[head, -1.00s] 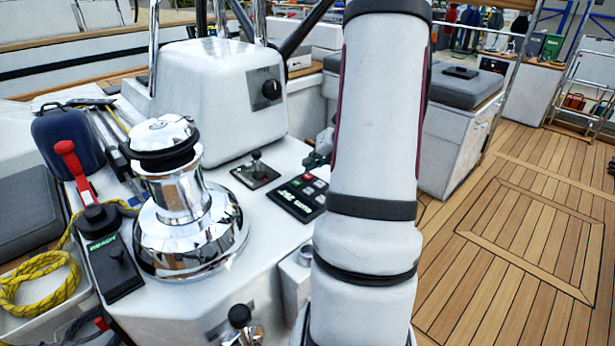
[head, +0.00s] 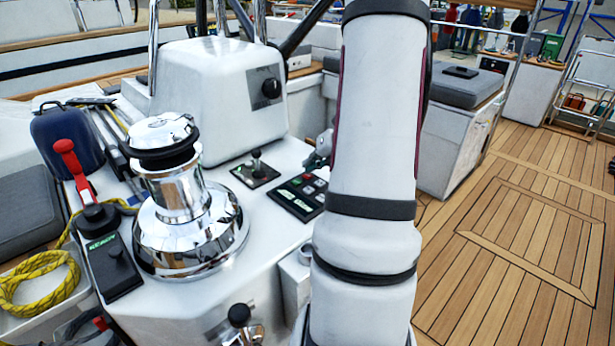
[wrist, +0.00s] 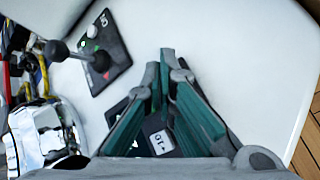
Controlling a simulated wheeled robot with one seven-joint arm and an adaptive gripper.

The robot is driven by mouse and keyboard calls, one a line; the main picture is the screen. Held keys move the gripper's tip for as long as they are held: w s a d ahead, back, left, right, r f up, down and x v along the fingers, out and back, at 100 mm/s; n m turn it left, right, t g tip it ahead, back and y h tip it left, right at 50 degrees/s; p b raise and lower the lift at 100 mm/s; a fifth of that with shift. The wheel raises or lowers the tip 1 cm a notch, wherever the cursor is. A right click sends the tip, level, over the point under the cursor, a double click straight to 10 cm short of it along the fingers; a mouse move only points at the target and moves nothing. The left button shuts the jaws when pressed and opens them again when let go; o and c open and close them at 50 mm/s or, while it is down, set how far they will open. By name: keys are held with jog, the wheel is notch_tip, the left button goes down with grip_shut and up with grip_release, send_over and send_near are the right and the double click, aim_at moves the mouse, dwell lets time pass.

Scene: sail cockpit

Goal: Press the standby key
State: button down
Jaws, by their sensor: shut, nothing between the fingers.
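The black key panel (head: 299,196) lies on the white console, left of my arm in the head view. It has a red key (head: 307,177), several grey keys and a strip with light lettering. I cannot read which key is standby. My gripper (head: 312,163) is just above the panel's far end, partly hidden behind my arm. In the wrist view my gripper (wrist: 166,62) is shut and empty, its green-sided fingers together. I cannot tell whether the tips touch anything.
A small black lever on a plate (head: 256,170) stands beside the panel, also in the wrist view (wrist: 85,55). A chrome winch (head: 180,205) and a red-handled lever (head: 75,175) stand further left. A white housing (head: 215,95) rises behind. Teak deck is clear at right.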

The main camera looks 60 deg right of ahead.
jog(key=shift+f+b, duration=0.3)
jog(key=shift+f, duration=0.25)
dwell(0.7)
jog(key=shift+r, duration=0.2)
jog(key=shift+r+p, duration=0.75)
jog(key=shift+p, duration=0.15)
notch_tip(320, 180, up, 5)
jog(key=p, duration=0.4)
jog(key=shift+p, duration=0.4)
dwell(0.5)
